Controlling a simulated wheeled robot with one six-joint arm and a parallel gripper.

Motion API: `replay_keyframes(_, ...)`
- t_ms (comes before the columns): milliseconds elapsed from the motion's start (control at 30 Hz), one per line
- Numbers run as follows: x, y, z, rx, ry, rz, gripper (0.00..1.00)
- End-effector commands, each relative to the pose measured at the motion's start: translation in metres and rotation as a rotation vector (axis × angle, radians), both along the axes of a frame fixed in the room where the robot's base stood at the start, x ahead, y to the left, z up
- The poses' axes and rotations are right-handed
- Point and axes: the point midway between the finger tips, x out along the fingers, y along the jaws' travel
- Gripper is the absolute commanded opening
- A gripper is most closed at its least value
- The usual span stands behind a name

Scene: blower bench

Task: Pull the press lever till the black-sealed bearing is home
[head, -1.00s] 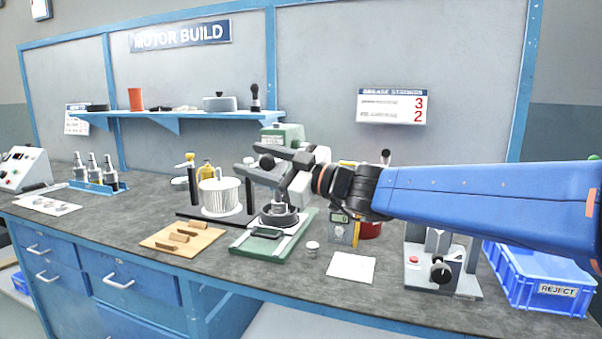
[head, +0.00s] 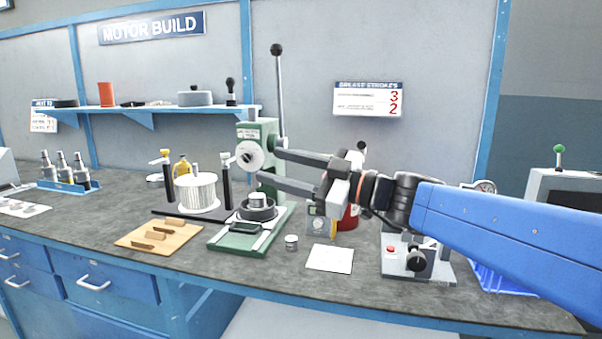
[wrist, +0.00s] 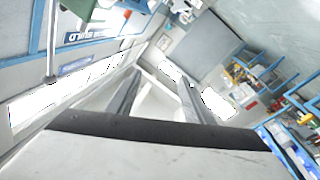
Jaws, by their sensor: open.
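The green press (head: 258,130) stands on the bench behind my gripper. Its lever (head: 280,92) points upright, with a black knob at the top. A grey rod, apparently the lever, is at the left of the wrist view (wrist: 51,45), outside the jaws. My gripper (head: 268,168) is open and empty, its fingers in front of the press head and below the knob. A silver round part (head: 257,201) sits in a dark ring on the press's green base (head: 236,243). I cannot tell the black-sealed bearing's seating. The fingers hide part of the press column.
A white-wound part (head: 196,192) stands left of the press. A wooden board (head: 160,236) with pieces, a small jar (head: 291,242) and white paper (head: 329,259) lie near the front. A grey fixture (head: 418,262) and blue bin (head: 490,279) are to the right.

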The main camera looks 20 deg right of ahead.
Motion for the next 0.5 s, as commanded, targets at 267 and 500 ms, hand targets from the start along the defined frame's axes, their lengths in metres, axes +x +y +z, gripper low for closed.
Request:
replay_keyframes(267, -0.016, -0.018, -0.003, -0.001, 0.0, -0.004, 0.47)
replay_keyframes(500, -0.026, -0.028, -0.005, -0.001, 0.0, -0.001, 0.47)
